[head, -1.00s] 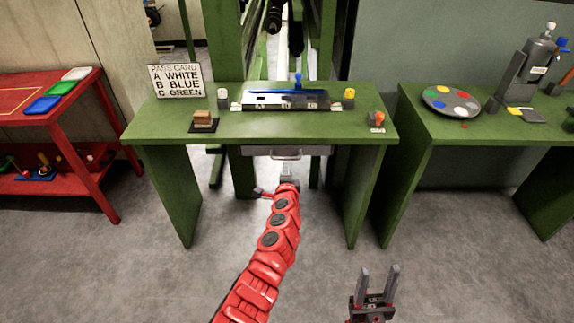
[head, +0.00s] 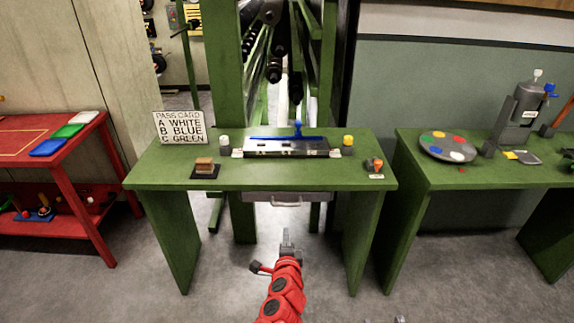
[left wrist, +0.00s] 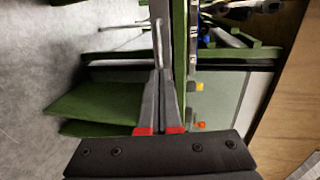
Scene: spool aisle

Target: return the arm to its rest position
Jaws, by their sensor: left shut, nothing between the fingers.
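My left arm (head: 284,292) is red and comes in from the bottom of the head view. Its gripper (head: 287,240) is in front of the green table, below the grey drawer's handle (head: 286,204) in the picture and apart from it. In the left wrist view the two fingers (left wrist: 162,80) lie together, with nothing between them. Of my right gripper only a small grey tip (head: 399,319) shows at the bottom edge; the rest is out of view.
The green table (head: 150,178) carries a pass card (head: 180,127), a dark panel with a blue bar (head: 290,137) and small blocks. A red shelf table (head: 88,152) stands left, another green table (head: 418,180) right. Grey floor (head: 235,285) is clear before the table.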

